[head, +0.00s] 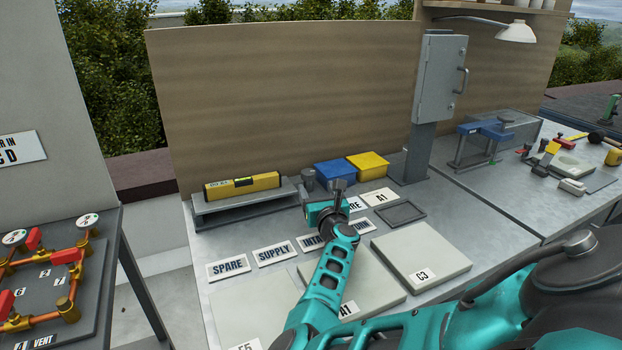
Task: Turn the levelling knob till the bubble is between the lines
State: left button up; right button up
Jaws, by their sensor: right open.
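A yellow spirit level (222,188) lies on a raised grey plate (225,203) at the back left of the bench. Its green vial (243,181) faces me, but the bubble and lines are too small to read. A grey knob (308,177) stands at the right end of the plate. My right gripper (339,185) is open, just right of the knob and nearer to me. It appears empty and apart from the knob. The wrist hides part of the bench around the label plates. My left gripper is not in view.
A blue box (334,172) and a yellow box (369,165) stand behind my right gripper. A grey cabinet on a post (440,80) rises to the right. Label plates such as SUPPLY (274,253) and pale slabs (425,255) lie in front. A valve panel (95,285) is at left.

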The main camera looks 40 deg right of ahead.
aim_at(311, 175)
jog(key=b+x, duration=0.2)
jog(key=x, duration=0.4)
jog(key=shift+w+d+f, duration=0.1)
jog(key=shift+w+d, duration=0.1)
jog(key=shift+w, duration=0.1)
jog(key=shift+w+d+b, duration=0.35)
jog(key=shift+w, duration=0.25)
jog(key=c, duration=1.1)
jog(key=shift+o, duration=0.2)
jog(key=shift+n+y, duration=0.3)
jog(key=shift+y, duration=0.2)
